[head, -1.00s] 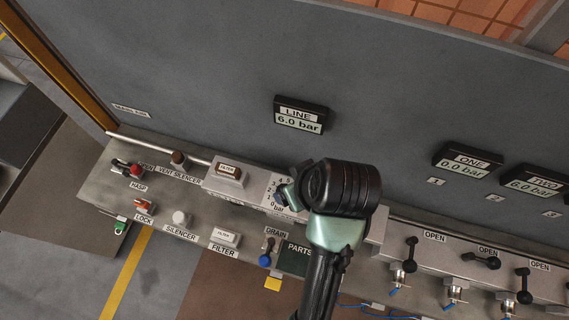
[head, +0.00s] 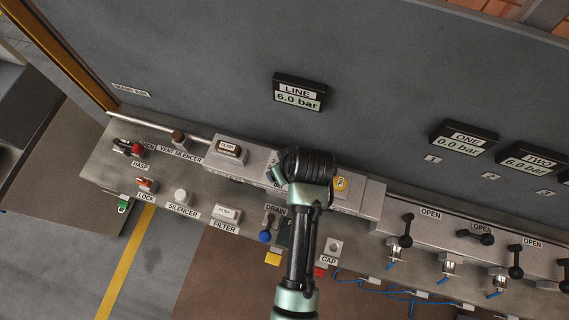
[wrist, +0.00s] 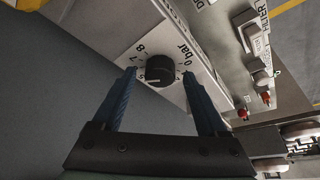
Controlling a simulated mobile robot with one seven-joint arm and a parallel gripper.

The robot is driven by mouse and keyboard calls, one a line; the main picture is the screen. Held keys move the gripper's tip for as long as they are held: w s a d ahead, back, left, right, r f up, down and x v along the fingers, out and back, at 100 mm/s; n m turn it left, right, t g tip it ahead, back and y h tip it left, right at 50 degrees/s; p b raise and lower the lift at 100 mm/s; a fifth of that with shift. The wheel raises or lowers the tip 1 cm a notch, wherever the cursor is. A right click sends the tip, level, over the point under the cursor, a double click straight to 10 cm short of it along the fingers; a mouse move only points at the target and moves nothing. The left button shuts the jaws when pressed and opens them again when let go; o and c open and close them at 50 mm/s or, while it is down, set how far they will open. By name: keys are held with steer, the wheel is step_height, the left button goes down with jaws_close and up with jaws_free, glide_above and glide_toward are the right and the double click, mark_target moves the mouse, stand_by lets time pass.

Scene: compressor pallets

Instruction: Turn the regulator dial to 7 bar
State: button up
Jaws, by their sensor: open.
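The regulator dial (wrist: 160,71) is a black round knob on a pale numbered plate (wrist: 172,42) in the wrist view. A white mark on the knob points to the lower left, but I cannot read its exact number. My gripper (wrist: 159,74) is open, with one blue finger on each side of the knob; I cannot tell whether either touches it. In the head view my wrist covers the knob and the fingers, and only a bit of the plate shows. The LINE display (head: 299,94) on the grey panel reads 6.0 bar.
A filter block (head: 228,151) stands left of the dial, and a yellow-labelled part (head: 341,184) is to its right. A DRAIN valve with a blue knob (head: 265,236) is below. Several black-handled valves line the right. The ONE display (head: 464,138) reads 0.0 bar.

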jaws_close()
stand_by(0.3)
steer(key=shift+a+r+m+h+p, duration=0.15)
steer(key=shift+m+h+p, duration=0.35)
steer(key=shift+m+p, duration=0.7)
steer(key=shift+m+t+h+p, duration=0.3)
steer(key=shift+m+h+p, duration=0.25)
steer(key=shift+m, duration=1.05)
jaws_free()
